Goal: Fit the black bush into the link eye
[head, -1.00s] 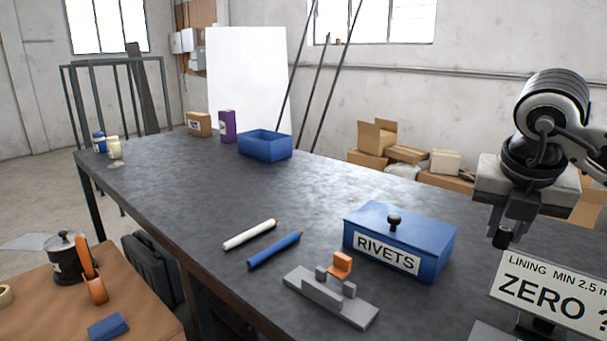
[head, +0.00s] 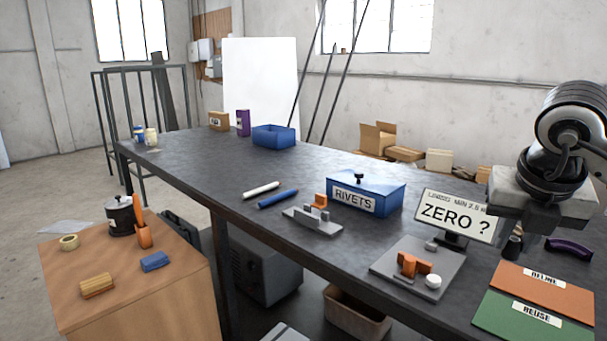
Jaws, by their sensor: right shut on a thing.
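My right gripper (head: 516,228) is at the right of the head view, pointing down. It is shut on a small black bush (head: 512,247), which shows below the fingertips, above the bench's right part. To its left, a flat grey plate (head: 390,265) carries an orange part (head: 411,265) and a white round piece (head: 433,281). Further left, a grey fixture (head: 313,222) has upright blocks and an orange block (head: 320,201). I cannot make out the link eye for certain. My left gripper is not in view.
Orange (head: 550,292) and green (head: 525,325) cards lie at the front right.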

